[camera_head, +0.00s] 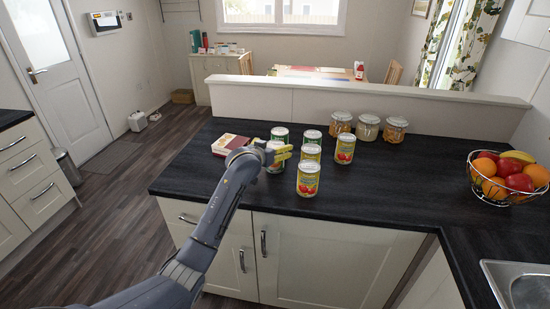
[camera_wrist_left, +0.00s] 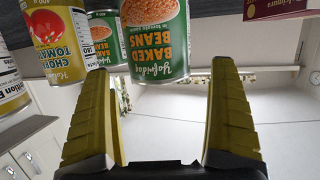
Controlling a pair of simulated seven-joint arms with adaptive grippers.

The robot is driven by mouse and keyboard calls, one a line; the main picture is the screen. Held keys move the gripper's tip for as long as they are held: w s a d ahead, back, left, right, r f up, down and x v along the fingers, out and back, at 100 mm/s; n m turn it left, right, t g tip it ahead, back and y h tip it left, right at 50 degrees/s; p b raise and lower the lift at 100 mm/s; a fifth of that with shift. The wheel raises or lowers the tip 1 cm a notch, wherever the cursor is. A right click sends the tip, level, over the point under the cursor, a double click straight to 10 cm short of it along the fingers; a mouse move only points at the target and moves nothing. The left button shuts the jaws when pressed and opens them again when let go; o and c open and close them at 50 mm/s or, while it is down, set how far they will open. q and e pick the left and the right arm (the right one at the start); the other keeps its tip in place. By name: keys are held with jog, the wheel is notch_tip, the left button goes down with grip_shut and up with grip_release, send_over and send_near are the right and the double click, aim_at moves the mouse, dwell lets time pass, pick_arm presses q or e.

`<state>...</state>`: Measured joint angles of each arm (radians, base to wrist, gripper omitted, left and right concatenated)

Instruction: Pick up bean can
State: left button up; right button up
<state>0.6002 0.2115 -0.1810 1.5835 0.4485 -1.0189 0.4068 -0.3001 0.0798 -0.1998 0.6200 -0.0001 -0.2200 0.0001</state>
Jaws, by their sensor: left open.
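My left gripper (camera_head: 282,154) reaches in from the left over the counter, low among the cans. It is open, and its two yellow fingers also show in the left wrist view (camera_wrist_left: 165,115). In that view a green baked beans can (camera_wrist_left: 157,38) stands just beyond the fingertips, with nothing between the fingers. A second baked beans can (camera_wrist_left: 102,32) is partly hidden behind it. Another can (camera_head: 276,165) is partly covered by my gripper. My right gripper is not in view.
Yellow chopped tomato cans stand in front (camera_head: 308,182) and to the right (camera_head: 345,150) of the gripper. A fruit basket (camera_head: 508,180) stands far right; the counter between is clear.

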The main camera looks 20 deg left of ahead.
pick_arm(q)
jog(key=shift+x, duration=1.35)
jog(key=shift+c, duration=0.4)
jog(key=c, duration=1.5)
jog(key=shift+r, duration=0.1)
jog(key=shift+c, duration=0.5)
jog(key=shift+r, duration=0.15)
